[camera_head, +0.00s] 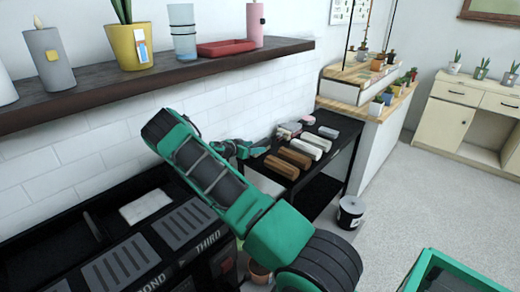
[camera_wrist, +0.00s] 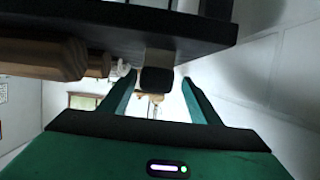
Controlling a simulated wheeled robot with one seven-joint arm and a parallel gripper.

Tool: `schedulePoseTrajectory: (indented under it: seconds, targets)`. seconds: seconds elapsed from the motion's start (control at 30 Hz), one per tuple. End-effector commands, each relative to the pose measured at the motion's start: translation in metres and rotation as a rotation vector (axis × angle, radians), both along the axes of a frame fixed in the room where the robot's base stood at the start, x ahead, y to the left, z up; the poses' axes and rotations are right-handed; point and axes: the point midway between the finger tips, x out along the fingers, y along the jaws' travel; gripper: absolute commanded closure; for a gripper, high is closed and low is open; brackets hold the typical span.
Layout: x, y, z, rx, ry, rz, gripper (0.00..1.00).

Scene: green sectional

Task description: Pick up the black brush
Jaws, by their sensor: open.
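A dark, blunt block with a pale beige part behind it, likely the black brush (camera_wrist: 157,79), shows in the wrist view at the edge of the black table. It lies in line with the gap between my fingertips; I cannot tell whether it is between them or just beyond. Most of it is hidden by its own end. My gripper (camera_wrist: 160,88) is open, its two green fingers apart. In the head view my gripper (camera_head: 246,149) is small, at the near left edge of the table; the brush cannot be made out clearly there.
The black table (camera_head: 334,136) holds several brown and pale blocks, including a brown block (camera_head: 282,167). A dark shelf (camera_head: 190,72) with pots and candles runs above my arm. Bins (camera_head: 135,262) stand at the lower left.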

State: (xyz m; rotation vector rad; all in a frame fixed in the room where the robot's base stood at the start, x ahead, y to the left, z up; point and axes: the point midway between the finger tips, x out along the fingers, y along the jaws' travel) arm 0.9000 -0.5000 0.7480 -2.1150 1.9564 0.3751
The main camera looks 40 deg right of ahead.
Motion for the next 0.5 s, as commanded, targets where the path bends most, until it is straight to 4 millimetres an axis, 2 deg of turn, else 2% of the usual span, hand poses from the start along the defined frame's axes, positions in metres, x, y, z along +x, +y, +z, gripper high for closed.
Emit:
schedulePoseTrajectory:
  seconds: [0.3, 0.5]
  targets:
    - [-0.002, -0.039, -0.014, -0.001, -0.001, -0.001, 0.43]
    - [-0.001, -0.044, -0.016, 0.001, 0.0, 0.0, 0.43]
